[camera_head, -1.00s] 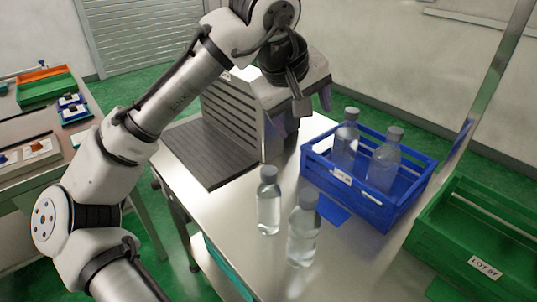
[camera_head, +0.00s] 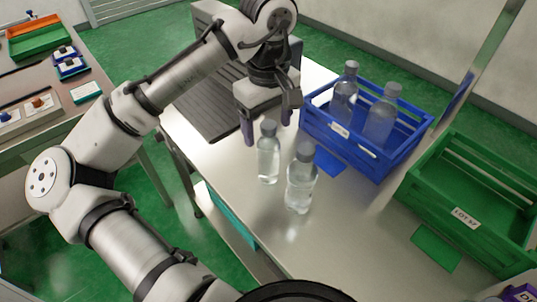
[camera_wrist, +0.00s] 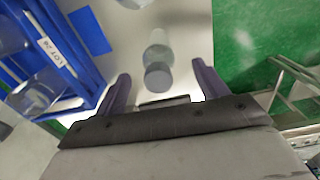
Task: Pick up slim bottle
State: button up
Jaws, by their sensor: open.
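The slim bottle (camera_head: 268,160), clear with a grey cap, stands upright on the steel table. A wider clear bottle (camera_head: 301,188) stands close to its right and front. My gripper (camera_head: 267,122) is open and empty, pointing down just behind the slim bottle's cap in the head view. In the wrist view the slim bottle (camera_wrist: 158,60) shows cap-first in the gap between the two purple fingers (camera_wrist: 160,80). I see no contact. The wider bottle is mostly cut off at that view's top edge (camera_wrist: 135,3).
A blue crate (camera_head: 372,158) holding two bottles stands right of my gripper, with a blue patch (camera_head: 329,161) before it. A green crate (camera_head: 465,217) is farther right. A grey ribbed machine (camera_head: 212,103) stands behind. The table's left edge is near the slim bottle.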

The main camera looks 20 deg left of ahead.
aim_at(268, 139)
notch_tip(268, 139, down, 5)
jog(key=shift+w+r+p, duration=0.1)
jog(key=shift+w+p, duration=0.05)
jog(key=shift+p, duration=0.3)
grip_shut()
